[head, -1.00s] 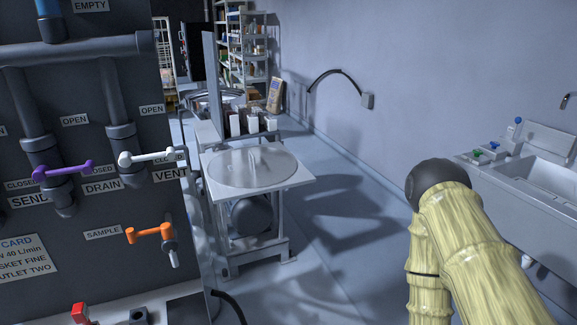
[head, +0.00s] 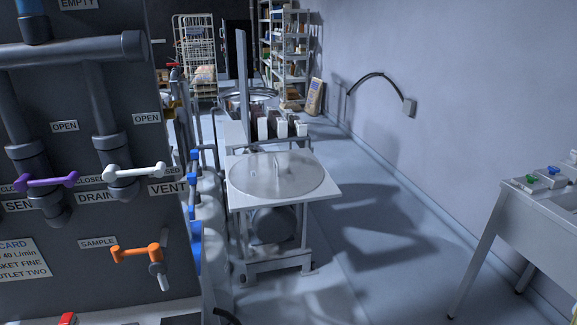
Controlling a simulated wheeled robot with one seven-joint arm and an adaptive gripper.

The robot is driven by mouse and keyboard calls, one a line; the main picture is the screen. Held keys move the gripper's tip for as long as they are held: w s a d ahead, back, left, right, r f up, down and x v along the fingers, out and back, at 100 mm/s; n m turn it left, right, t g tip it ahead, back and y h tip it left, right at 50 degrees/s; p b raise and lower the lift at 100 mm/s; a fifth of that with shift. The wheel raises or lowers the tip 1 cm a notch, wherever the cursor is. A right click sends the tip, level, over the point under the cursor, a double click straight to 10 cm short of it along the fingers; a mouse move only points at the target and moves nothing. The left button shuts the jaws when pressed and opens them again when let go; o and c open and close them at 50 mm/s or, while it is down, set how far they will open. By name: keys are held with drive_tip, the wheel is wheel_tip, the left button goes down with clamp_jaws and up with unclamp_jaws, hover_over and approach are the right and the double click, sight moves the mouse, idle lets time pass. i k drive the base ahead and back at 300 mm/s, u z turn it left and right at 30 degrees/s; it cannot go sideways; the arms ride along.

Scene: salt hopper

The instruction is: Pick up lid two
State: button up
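A round, pale disc-shaped lid (head: 300,181) with a small upright handle lies flat on a square white-topped stand (head: 324,191) in the middle of the head view. No label reading "two" can be made out on it, so I cannot tell whether it is lid two. My gripper is not in the head view, and neither is my arm.
A dark valve panel (head: 100,235) with purple, white and orange handles fills the left side. A sink bench (head: 553,218) stands at the right. Open floor (head: 385,275) lies between stand and bench. Shelves (head: 288,62) stand at the back.

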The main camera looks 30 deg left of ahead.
sight(269, 174)
drive_tip(key=i, duration=1.7)
drive_tip(key=u, duration=2.6)
